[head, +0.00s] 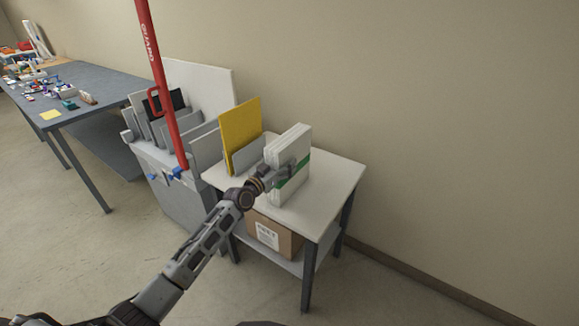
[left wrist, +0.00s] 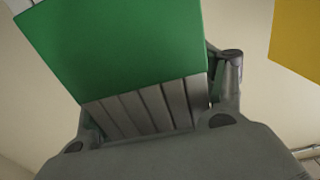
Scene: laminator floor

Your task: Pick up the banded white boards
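The banded white boards (head: 289,165) are an upright stack of several white boards with a green band around the middle, at the small white-topped table. In the left wrist view the green band (left wrist: 120,50) fills the upper middle, with the board edges (left wrist: 150,108) below it. My left gripper (head: 284,173) reaches the stack from the front left. Its fingers lie on both sides of the boards and appear closed against them; one finger shows at the right in the wrist view. I cannot tell whether the stack's bottom touches the table. My right gripper is not in view.
The white-topped table (head: 338,178) has a yellow board (head: 240,125) in a grey holder on it and a cardboard box (head: 272,236) on its lower shelf. A red post (head: 160,95) stands left, before a grey bin (head: 180,198). A cluttered workbench (head: 85,85) is farther left.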

